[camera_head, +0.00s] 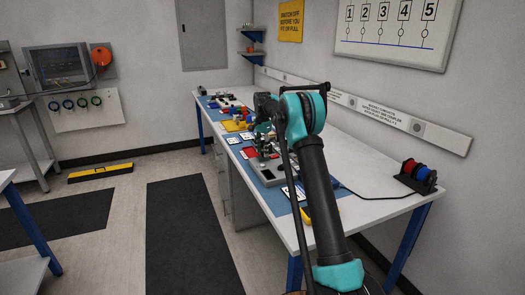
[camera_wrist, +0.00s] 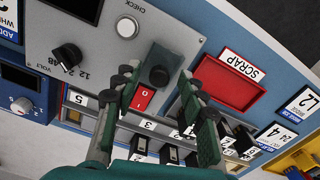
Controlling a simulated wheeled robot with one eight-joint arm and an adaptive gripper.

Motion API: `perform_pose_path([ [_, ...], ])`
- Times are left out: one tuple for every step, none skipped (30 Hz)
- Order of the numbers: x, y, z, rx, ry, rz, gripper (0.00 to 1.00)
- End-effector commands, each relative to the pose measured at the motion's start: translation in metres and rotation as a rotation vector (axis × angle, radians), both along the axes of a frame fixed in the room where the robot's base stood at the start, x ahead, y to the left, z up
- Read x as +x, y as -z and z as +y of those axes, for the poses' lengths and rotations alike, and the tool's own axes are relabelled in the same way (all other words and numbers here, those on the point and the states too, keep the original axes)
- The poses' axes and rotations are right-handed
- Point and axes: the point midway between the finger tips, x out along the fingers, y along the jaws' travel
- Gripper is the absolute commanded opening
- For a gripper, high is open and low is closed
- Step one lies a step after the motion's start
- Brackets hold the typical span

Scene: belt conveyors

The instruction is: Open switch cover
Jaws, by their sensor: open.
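In the wrist view my gripper (camera_wrist: 156,79) is open, its two green fingers with dark tips apart. In the head view my arm hides most of the gripper and the work spot.
Beside the switch are a round button (camera_wrist: 127,27) under CHECK, a black selector knob (camera_wrist: 67,57) and a red SCRAP tray (camera_wrist: 228,83). Numbered black parts (camera_wrist: 169,154) lie close to the fingers. In the head view, cable spools (camera_head: 417,176) stand on the bench's right end.

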Motion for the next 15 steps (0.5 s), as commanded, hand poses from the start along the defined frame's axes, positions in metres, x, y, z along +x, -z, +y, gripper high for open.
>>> perform_pose_path([
  [0.000,-0.002,0.000,0.000,0.000,0.000,0.42],
  [0.000,-0.003,0.000,0.000,0.000,0.000,0.42],
  [0.000,-0.006,0.000,0.000,0.000,0.000,0.42],
  [0.000,-0.009,0.000,0.000,0.000,0.000,0.42],
  [0.000,-0.013,0.000,0.000,0.000,0.000,0.42],
  [0.000,-0.019,0.000,0.000,0.000,0.000,0.42],
  [0.000,-0.024,0.000,0.000,0.000,0.000,0.42],
  [0.000,-0.029,0.000,0.000,0.000,0.000,0.42],
  [0.000,-0.038,0.000,0.000,0.000,0.000,0.42],
  [0.000,-0.044,0.000,0.000,0.000,0.000,0.42],
  [0.000,-0.050,0.000,0.000,0.000,0.000,0.42],
  [0.000,-0.059,0.000,0.000,0.000,0.000,0.42],
  [0.000,-0.065,0.000,0.000,0.000,0.000,0.42],
  [0.000,-0.071,0.000,0.000,0.000,0.000,0.42],
  [0.000,-0.079,0.000,0.000,0.000,0.000,0.42],
])
